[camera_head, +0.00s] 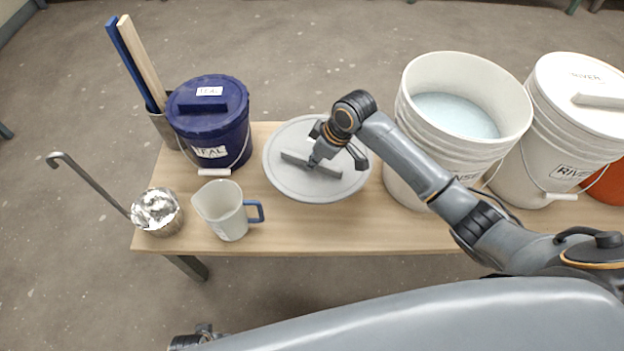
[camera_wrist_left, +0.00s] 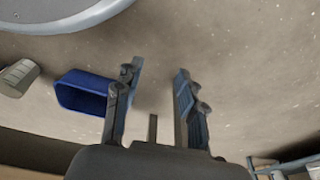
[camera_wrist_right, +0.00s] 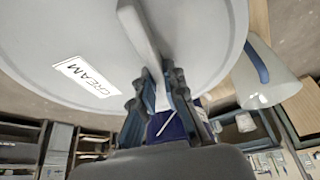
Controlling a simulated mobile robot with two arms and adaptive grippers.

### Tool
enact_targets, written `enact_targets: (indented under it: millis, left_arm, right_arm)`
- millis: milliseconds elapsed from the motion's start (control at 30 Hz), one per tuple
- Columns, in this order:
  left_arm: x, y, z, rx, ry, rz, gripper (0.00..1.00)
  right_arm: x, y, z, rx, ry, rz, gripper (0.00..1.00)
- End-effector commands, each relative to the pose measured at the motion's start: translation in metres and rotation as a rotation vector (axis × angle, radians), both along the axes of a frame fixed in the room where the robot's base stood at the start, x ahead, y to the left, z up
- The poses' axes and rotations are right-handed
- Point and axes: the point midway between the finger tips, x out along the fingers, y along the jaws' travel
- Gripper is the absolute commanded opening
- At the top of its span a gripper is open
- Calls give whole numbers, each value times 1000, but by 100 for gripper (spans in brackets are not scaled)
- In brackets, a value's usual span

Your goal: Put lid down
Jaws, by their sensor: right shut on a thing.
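The lid (camera_head: 283,180) is a round grey disc with a bar handle, over the table's middle between the pitcher and the open white bucket. My right gripper (camera_head: 325,152) is above it, shut on the handle. In the right wrist view, the lid (camera_wrist_right: 60,35) carries a CREAM label (camera_wrist_right: 87,76), and the gripper (camera_wrist_right: 163,88) pinches the bar. I cannot tell whether the lid touches the table; its underside is hidden. My left gripper (camera_wrist_left: 158,75) is open and empty, with bare floor beyond it.
The wooden table (camera_head: 260,236) also holds a blue TEAL bucket (camera_head: 215,130), white pitcher (camera_head: 226,212), metal ladle (camera_head: 158,212), open white bucket (camera_head: 410,115) with pale liquid, and lidded RIVER bucket (camera_head: 545,150). A blue bin (camera_wrist_left: 82,92) stands on the floor.

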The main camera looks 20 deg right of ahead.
Motion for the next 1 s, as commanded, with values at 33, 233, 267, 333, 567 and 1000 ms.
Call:
enact_targets:
  millis: [33,233,267,333,567,1000]
  left_arm:
    - [1,0,-5,0,-1,0,40]
    - [14,-2,15,-2,-17,3,40]
    - [16,-2,19,-2,-20,3,40]
    - [20,-3,30,-3,-25,4,40]
    - [27,-3,50,-4,-35,6,40]
    - [34,-4,87,-5,-53,10,40]
  right_arm:
    - [5,0,-7,0,-2,11,0]
    - [8,0,-33,-1,3,30,0]
    - [7,1,-39,-2,4,29,0]
    - [8,1,-50,-1,3,28,0]
    - [8,0,-71,-1,1,28,0]
    - [8,0,-106,-1,-1,27,0]
